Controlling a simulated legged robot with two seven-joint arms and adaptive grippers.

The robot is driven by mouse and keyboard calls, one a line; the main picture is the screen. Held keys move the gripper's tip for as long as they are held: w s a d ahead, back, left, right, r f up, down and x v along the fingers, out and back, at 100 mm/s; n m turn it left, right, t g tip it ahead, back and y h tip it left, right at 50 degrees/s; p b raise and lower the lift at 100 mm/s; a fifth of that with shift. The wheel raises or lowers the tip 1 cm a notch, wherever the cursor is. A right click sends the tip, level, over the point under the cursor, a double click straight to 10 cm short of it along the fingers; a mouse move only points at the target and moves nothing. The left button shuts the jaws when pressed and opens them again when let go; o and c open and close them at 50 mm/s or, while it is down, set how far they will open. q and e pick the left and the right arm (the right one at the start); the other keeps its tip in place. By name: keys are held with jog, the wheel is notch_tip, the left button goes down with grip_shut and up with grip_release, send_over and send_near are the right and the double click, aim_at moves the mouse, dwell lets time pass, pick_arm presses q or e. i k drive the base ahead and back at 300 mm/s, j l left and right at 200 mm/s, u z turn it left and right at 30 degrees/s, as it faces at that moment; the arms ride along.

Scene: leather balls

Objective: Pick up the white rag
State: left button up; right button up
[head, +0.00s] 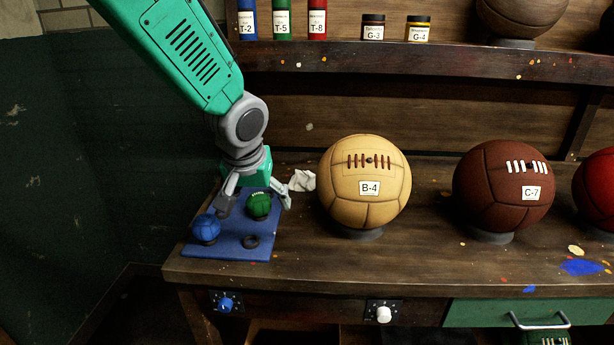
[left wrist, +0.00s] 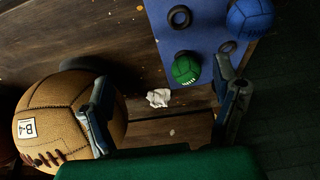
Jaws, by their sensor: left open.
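The white rag (head: 302,181) is a small crumpled piece on the wooden bench, between the blue mat and the tan ball. It also shows in the left wrist view (left wrist: 158,97), lying between my two fingers as seen from above. My left gripper (head: 254,204) is open and empty over the back part of the mat, just left of the rag in the head view. Its fingers also show in the left wrist view (left wrist: 165,105), spread wide. I cannot see contact between a finger and the rag. My right gripper is not in view.
The blue mat (head: 233,245) carries a green ball (head: 259,205), a blue ball (head: 206,228) and a black ring (head: 250,242). The tan ball B-4 (head: 365,205) stands right of the rag. The brown ball C-7 (head: 503,187) is farther right. A shelf (head: 450,62) runs above.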

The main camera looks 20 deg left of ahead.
aim_at(304, 182)
jog(key=i, duration=0.9)
